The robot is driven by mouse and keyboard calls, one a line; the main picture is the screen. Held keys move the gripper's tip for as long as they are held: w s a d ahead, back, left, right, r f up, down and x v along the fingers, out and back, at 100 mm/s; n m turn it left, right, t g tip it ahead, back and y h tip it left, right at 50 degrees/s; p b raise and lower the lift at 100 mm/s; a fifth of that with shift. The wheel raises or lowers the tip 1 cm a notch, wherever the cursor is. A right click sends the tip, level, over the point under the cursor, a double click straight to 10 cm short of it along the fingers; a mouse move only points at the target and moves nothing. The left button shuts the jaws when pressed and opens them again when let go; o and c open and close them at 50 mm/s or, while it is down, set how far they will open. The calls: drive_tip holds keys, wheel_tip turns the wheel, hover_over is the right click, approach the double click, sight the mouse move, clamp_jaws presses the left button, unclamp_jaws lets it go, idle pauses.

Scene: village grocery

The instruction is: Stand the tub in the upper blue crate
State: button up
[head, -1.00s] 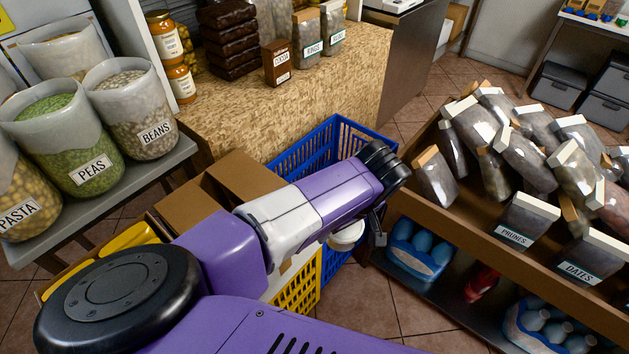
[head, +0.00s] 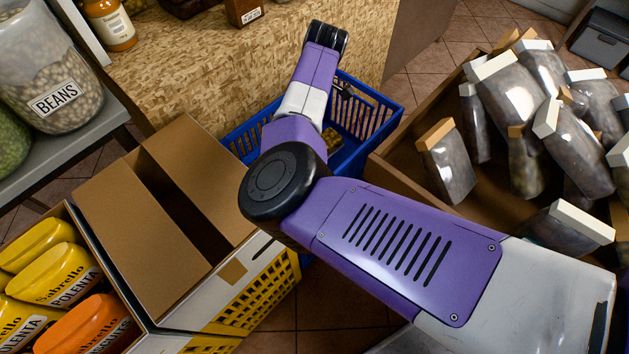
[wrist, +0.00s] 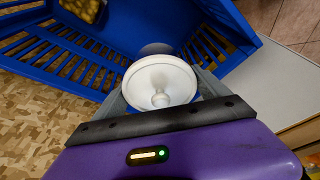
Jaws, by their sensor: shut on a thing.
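My gripper (wrist: 160,88) is shut on the tub (wrist: 160,78), whose round white lid with a central knob faces the wrist camera. The tub's lower body is mostly hidden under the lid. The blue crate (wrist: 62,62) has slatted walls and fills the upper part of the wrist view. The tub appears over or beside its near part; I cannot tell how high. In the head view the blue crate (head: 378,98) stands against the counter, partly covered by my arm. The tub is hidden there.
A yellowish item (wrist: 84,8) lies inside the blue crate. An open cardboard box (head: 120,225) is left of it, with yellow crate walls (head: 262,300) below. A wooden bin (head: 400,165) of bagged goods stands right. The speckled counter (head: 230,70) is behind.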

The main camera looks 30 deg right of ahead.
drive_tip(key=shift+s+a+f+n+g+b, duration=0.15)
drive_tip(key=shift+s+a+f+n+b, duration=0.45)
drive_tip(key=shift+f+b, duration=2.6)
drive_tip(key=shift+s+a+f+n+g+b, duration=0.25)
drive_tip(key=shift+a+f+n, duration=0.3)
drive_tip(key=shift+f, duration=5.5)
drive_tip(key=shift+s+a+f+n+g+b, duration=0.1)
drive_tip(key=shift+s+a+f+n+b, duration=0.5)
drive_tip(key=shift+f+b, duration=2.65)
drive_tip(key=f+p, duration=0.2)
drive_tip(key=f, duration=0.1)
drive_tip(key=shift+w+d+p, duration=0.15)
drive_tip(key=shift+d+p, duration=0.05)
drive_tip(key=shift+p, duration=0.2)
drive_tip(key=shift+f+b, duration=0.3)
drive_tip(key=shift+f, duration=0.15)
drive_tip(key=shift+f, duration=0.1)
